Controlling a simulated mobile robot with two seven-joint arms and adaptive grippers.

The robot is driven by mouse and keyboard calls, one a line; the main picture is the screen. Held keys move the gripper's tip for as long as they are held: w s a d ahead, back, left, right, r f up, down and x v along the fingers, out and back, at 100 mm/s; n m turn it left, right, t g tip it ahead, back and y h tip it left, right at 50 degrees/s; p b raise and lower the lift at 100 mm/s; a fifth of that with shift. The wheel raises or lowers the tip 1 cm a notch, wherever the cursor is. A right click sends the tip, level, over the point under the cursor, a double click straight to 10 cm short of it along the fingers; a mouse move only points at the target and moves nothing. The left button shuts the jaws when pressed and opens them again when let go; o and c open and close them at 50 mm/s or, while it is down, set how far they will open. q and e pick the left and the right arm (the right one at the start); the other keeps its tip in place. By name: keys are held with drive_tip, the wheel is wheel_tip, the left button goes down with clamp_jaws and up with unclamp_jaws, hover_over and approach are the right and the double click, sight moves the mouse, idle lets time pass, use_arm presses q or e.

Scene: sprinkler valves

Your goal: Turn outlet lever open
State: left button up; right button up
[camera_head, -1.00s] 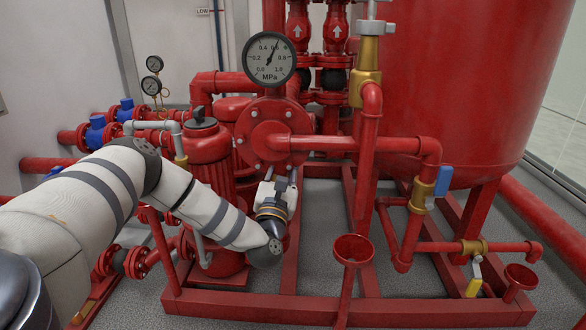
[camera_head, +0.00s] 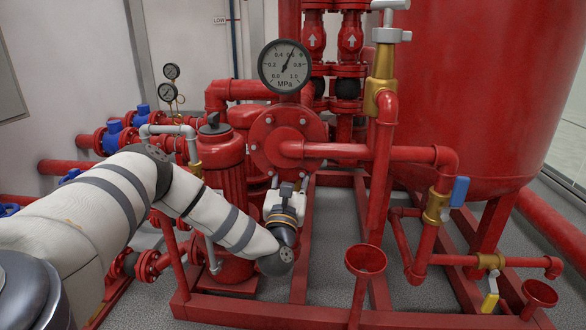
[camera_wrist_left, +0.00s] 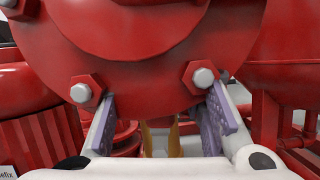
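A blue-handled lever (camera_head: 460,191) sits on a brass valve (camera_head: 436,206) in the red pipe at the right. A yellow-handled lever (camera_head: 490,302) hangs from another brass valve (camera_head: 491,261) lower down. I cannot tell which one is the outlet lever. My left gripper (camera_head: 290,185) is below the large red flange (camera_head: 288,140), well to the left of both levers. In the left wrist view its fingers (camera_wrist_left: 162,125) are spread below the bolted flange (camera_wrist_left: 135,75), with a brass-coloured part (camera_wrist_left: 150,138) showing between and beyond them. Nothing is visibly held. My right gripper is out of view.
A pressure gauge (camera_head: 285,66) stands above the flange. A red pump (camera_head: 222,190) is left of the gripper. A vertical red pipe (camera_head: 382,165) stands between the gripper and the levers. Red funnels (camera_head: 366,260) rise at the front, and a large tank (camera_head: 480,80) is behind.

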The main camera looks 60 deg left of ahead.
use_arm(q)
drive_tip(key=v, duration=1.2)
